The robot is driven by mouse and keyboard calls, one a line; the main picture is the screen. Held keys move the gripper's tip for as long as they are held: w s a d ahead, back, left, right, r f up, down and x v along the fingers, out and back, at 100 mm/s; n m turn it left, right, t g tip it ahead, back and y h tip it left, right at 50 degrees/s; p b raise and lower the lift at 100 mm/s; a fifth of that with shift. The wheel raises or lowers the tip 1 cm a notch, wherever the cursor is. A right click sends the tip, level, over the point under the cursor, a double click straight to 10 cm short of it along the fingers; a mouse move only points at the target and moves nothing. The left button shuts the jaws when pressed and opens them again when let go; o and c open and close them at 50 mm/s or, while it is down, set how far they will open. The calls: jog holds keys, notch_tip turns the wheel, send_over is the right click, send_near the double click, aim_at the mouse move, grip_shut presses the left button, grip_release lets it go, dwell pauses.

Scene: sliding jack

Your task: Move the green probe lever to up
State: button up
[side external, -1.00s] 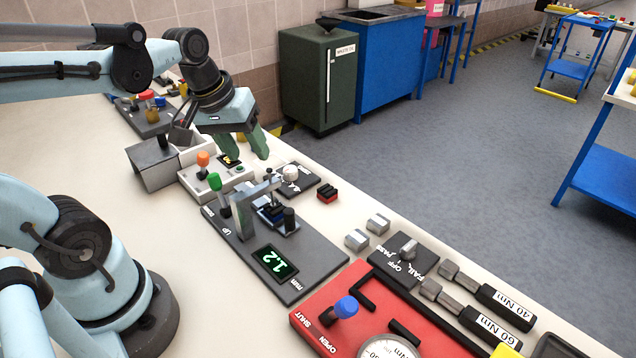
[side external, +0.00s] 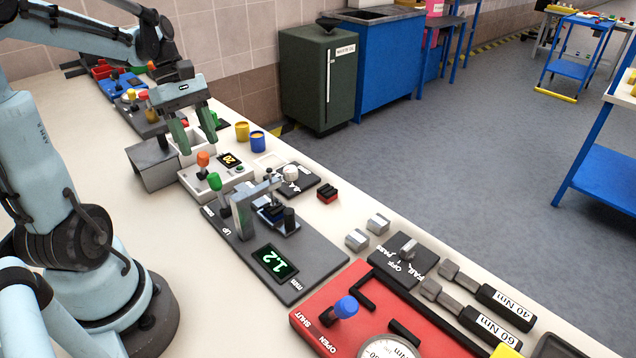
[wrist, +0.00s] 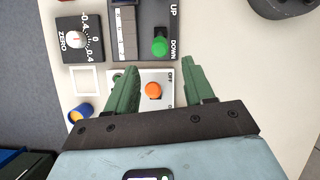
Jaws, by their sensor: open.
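The gauge display (side external: 275,262) reads 1.2 mm. In the wrist view the green knob (wrist: 159,46) lies near the word DOWN, with UP further toward the top edge. My gripper (side external: 195,145) is open and empty, above the bench and farther along it than the green lever. In the wrist view my gripper's fingers (wrist: 160,78) stand on either side of an orange knob (wrist: 153,90), with the green knob ahead of them.
The orange lever (side external: 203,160) stands on a light box with a display, close to the green lever. A dial block (side external: 292,175) and a red fixture (side external: 350,310) stand near the gauge plate. Yellow and blue cups (side external: 258,141) are behind.

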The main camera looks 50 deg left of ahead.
aim_at(212, 174)
jog(key=shift+x, duration=3.95)
jog(key=shift+c, duration=0.2)
grip_shut()
